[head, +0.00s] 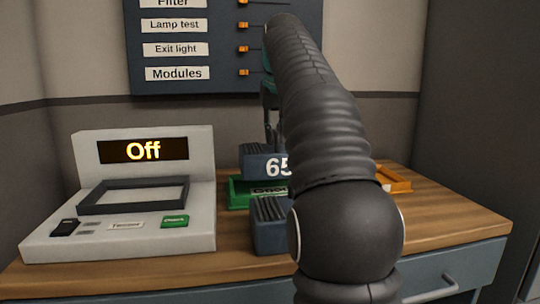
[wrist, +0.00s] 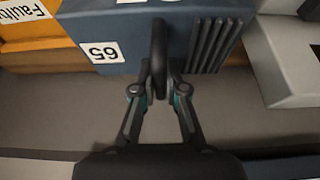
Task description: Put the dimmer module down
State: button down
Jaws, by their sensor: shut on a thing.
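The dimmer module (head: 258,163), a blue-grey block with ribs on top and a white "65", hangs from my gripper (head: 270,92) in the head view. My arm hides its right side. In the wrist view the module (wrist: 140,33) shows its "65" label upside down, and my gripper (wrist: 160,88) is shut on its dark upright handle (wrist: 159,50). In the head view the module appears above the green tray (head: 237,194); how high it is, I cannot tell.
A second ribbed blue-grey block (head: 268,232) stands at the front of the wooden bench (head: 450,218). The grey tester (head: 205,185) reads "Off", its framed bay empty. An orange tray (head: 397,184) lies right; its "Faulty" label (wrist: 22,10) shows in the wrist view.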

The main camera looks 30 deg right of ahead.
aim_at(271, 148)
jog(key=shift+w+a+f, duration=0.2)
jog(key=shift+w+a, duration=0.15)
jog(key=shift+w, duration=0.05)
jog(key=shift+f+b, duration=1.1)
jog(key=shift+f, duration=0.9)
jog(key=c, duration=1.2)
grip_release()
jog(key=shift+f, duration=0.15)
jog(key=p+v, duration=0.4)
jog(key=v, duration=0.8)
jog(key=shift+p, duration=0.35)
